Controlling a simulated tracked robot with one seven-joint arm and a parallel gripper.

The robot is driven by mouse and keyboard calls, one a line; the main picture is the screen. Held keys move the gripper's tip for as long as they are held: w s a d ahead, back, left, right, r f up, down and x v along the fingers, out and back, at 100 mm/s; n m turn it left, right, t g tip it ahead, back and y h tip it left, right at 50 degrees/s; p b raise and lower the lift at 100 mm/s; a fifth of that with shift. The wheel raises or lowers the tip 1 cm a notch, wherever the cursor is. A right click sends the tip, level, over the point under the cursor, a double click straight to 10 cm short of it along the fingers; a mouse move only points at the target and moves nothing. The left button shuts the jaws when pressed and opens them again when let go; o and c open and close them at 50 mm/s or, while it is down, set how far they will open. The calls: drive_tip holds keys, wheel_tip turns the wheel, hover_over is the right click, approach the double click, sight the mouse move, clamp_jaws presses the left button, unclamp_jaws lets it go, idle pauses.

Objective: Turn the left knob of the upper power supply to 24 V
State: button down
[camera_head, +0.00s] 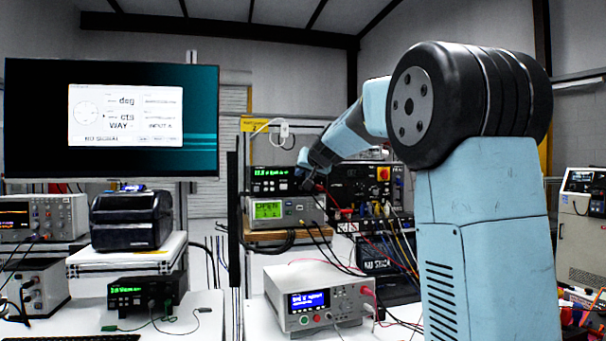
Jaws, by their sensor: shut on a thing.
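The upper power supply (270,186) is a black unit with a lit green display, on top of a grey instrument on the rack. The digits on its display are too small to read for sure. My gripper (308,183) reaches in from the right, at the right part of this unit's front. Its jaws are shut on a knob there, taken to be the left knob. The knob itself is hidden behind the fingers, so its angle does not show.
The grey instrument (285,212) with a green screen sits right below. A black panel with a red-and-yellow switch (383,174) stands to the right. Cables (318,240) hang beneath. A white bench instrument (315,294) stands in front. A large monitor (40,120) is at left.

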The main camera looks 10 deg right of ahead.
drive_tip(key=m+y, duration=0.1)
drive_tip(key=m, duration=0.2)
drive_tip(key=shift+d+f+y, duration=0.2)
drive_tip(key=shift+d+y, duration=0.05)
drive_tip(key=shift+y, duration=0.15)
drive_tip(key=shift+f+m+t+y, duration=0.1)
drive_tip(key=shift+m+t+y, duration=0.3)
drive_tip(key=shift+m+y, duration=0.15)
drive_tip(key=c, duration=0.9)
unclamp_jaws()
drive_tip(key=shift+s+d+r, duration=0.15)
drive_tip(key=shift+s+r, duration=0.1)
drive_tip(key=shift+s, duration=0.3)
drive_tip(key=v, duration=1.2)
drive_tip(key=shift+s, duration=0.3)
drive_tip(key=shift+d, duration=0.1)
